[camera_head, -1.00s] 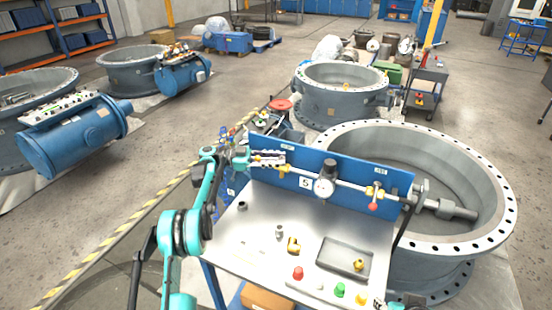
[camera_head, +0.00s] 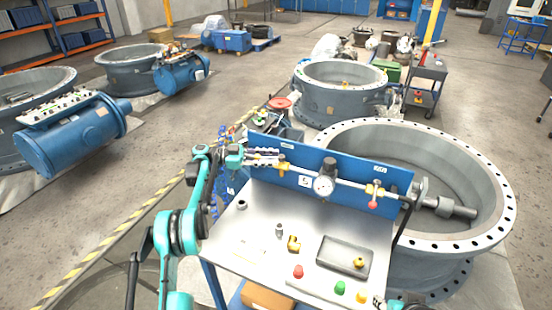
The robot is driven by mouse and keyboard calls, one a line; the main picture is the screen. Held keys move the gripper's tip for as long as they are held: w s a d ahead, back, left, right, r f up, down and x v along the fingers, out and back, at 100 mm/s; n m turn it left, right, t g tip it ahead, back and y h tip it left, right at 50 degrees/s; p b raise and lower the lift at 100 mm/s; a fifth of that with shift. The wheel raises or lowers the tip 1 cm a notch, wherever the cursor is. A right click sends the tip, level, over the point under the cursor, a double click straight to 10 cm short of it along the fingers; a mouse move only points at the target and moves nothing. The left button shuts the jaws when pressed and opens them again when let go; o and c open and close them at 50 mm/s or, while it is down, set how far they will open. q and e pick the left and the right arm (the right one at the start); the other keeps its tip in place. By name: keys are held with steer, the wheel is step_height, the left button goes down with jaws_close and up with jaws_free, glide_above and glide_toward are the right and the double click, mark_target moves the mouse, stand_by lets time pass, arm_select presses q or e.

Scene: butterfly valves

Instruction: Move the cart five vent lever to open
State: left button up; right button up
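Cart five is the metal bench (camera_head: 262,232) with a blue back panel (camera_head: 345,178) marked 5. A pipe with a round gauge (camera_head: 323,186) runs along the panel. A small lever with a red end (camera_head: 373,203) hangs down from a brass valve at the pipe's right part. A yellow brass fitting (camera_head: 283,168) sits at the pipe's left end; I cannot read the labels. My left gripper (camera_head: 276,157) points right, at the panel's upper left, close to this fitting. Its fingers look apart, with nothing clearly between them.
A red button (camera_head: 298,271), a green one (camera_head: 340,288), brass fittings and a dark tray (camera_head: 344,256) are on the bench top. A large flanged ring (camera_head: 470,243) stands close behind the right side. Blue hoses hang left of the panel.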

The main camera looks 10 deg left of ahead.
arm_select(q)
steer(key=s+a, duration=0.1)
steer(key=a, duration=0.8)
steer(key=shift+s+a, duration=0.3)
steer(key=shift+s, duration=0.1)
